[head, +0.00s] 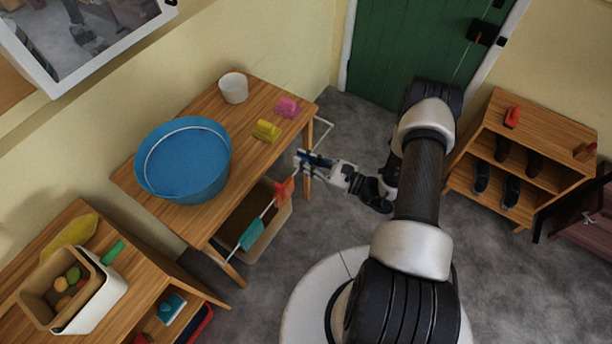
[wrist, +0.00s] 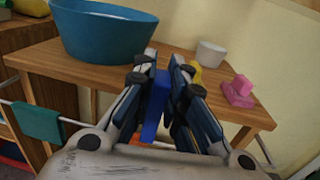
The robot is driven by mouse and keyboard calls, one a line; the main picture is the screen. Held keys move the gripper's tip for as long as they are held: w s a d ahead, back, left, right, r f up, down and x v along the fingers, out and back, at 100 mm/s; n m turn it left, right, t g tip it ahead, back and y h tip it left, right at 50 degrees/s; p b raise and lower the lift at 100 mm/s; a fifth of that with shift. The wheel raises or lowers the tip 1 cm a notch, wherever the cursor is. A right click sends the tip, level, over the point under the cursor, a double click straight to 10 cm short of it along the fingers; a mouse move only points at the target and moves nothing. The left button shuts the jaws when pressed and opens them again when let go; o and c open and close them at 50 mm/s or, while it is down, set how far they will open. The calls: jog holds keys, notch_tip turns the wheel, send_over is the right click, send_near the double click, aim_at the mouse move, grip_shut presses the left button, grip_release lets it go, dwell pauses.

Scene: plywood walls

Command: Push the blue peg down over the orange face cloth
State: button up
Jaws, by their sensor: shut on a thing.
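The blue peg (wrist: 154,106) is upright between the fingers of my gripper (wrist: 163,70) in the wrist view; the gripper is shut on it. In the head view my gripper (head: 306,161) reaches left to the near right corner of the wooden table, where the peg is hard to make out. The orange face cloth (head: 285,189) hangs over a thin white rail in front of the table, just below and left of the gripper. The peg is apart from the cloth.
A teal cloth (head: 251,234) hangs further left on the rail. The table (head: 222,216) holds a blue basin (head: 184,188), a white pot (head: 233,88), a yellow object (head: 266,131) and a pink object (head: 288,106). A bin (head: 282,219) stands under the table.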

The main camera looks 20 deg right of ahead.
notch_tip(320, 180, down, 6)
jog(key=s+f+m+t+h, duration=0.1)
jog(key=s+h, duration=0.1)
send_over(289, 180)
jog(key=shift+r+p, duration=0.3)
jog(key=shift+w+f+b, duration=0.1)
jog(key=shift+f+b, duration=2.15)
jog(key=shift+f, duration=0.65)
jog(key=o, duration=0.8)
